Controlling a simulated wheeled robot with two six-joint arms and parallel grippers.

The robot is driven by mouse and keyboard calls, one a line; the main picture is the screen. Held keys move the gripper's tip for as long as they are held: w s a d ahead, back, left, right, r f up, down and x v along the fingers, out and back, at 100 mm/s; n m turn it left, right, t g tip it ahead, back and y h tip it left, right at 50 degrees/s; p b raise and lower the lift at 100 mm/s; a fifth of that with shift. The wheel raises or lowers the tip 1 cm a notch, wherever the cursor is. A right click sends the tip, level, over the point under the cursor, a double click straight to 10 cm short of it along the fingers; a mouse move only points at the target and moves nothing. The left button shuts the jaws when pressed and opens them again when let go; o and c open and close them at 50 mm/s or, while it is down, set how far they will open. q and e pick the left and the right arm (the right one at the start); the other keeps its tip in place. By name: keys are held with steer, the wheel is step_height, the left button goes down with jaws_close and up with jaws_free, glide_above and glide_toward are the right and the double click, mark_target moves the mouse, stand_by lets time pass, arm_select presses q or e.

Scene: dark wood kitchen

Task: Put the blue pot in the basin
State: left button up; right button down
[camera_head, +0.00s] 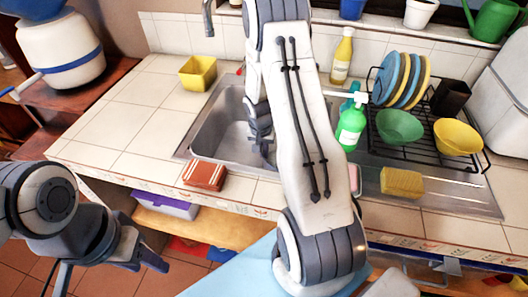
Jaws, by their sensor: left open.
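A blue pot (352,9) stands on the ledge at the back, cut off by the top edge of the picture. The basin (212,132) is the steel sink in the middle of the counter, partly hidden behind my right arm. My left gripper (108,268) is low at the left, in front of the counter, open and empty, far from the pot. My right gripper (262,132) points down over the basin. It is partly hidden by my own arm, and whether its jaws are open or shut does not show.
Green soap bottle (351,122), yellow bottle (342,57), sponge (401,183) and dish rack (398,146) are to the right. A white pot (421,14) and watering can (492,19) share the ledge.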

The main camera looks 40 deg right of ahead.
steer(key=shift+f, duration=0.1)
steer(key=c, duration=1.1)
jaws_free()
